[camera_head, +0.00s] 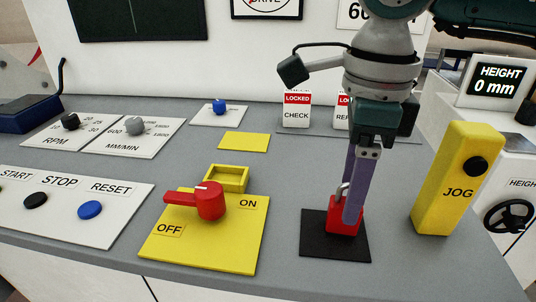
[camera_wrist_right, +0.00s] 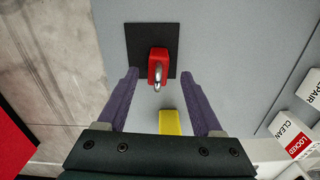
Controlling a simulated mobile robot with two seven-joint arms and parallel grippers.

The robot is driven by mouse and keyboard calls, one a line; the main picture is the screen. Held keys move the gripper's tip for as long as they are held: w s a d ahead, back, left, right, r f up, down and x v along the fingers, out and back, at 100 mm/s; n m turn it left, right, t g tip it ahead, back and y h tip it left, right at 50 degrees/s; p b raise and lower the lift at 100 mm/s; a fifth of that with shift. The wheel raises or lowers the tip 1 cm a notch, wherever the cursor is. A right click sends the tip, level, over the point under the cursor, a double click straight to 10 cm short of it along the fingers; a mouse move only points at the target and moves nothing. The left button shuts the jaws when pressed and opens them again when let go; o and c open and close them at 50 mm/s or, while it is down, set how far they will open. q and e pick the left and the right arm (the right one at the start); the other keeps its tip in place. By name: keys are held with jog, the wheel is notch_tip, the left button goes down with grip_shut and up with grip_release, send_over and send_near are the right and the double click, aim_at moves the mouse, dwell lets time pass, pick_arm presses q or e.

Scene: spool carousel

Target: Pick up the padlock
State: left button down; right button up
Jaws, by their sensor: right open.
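The red padlock (camera_head: 342,226) with its metal shackle stands on a black square mat (camera_head: 316,243) near the front of the console. In the right wrist view the padlock (camera_wrist_right: 157,66) sits between and just beyond the fingertips, on the black mat (camera_wrist_right: 140,38). My right gripper (camera_head: 352,215) points down over the padlock, and its purple fingers partly hide it in the head view. In the wrist view the right gripper (camera_wrist_right: 165,75) is open, with a gap on both sides of the padlock. My left gripper is not in view.
The yellow JOG pendant (camera_head: 455,185) stands right of the mat. The red rotary switch (camera_head: 208,201) on its yellow plate (camera_head: 200,242), with a yellow hasp frame (camera_head: 226,178), lies to the left. LOCKED tags (camera_head: 297,108) stand behind. Grey console surface between is clear.

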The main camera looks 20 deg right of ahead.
notch_tip(320, 180, down, 3)
jog(key=shift+s+a+f, duration=0.1)
jog(key=shift+f, duration=0.1)
jog(key=shift+c, duration=0.3)
grip_shut()
dwell(0.3)
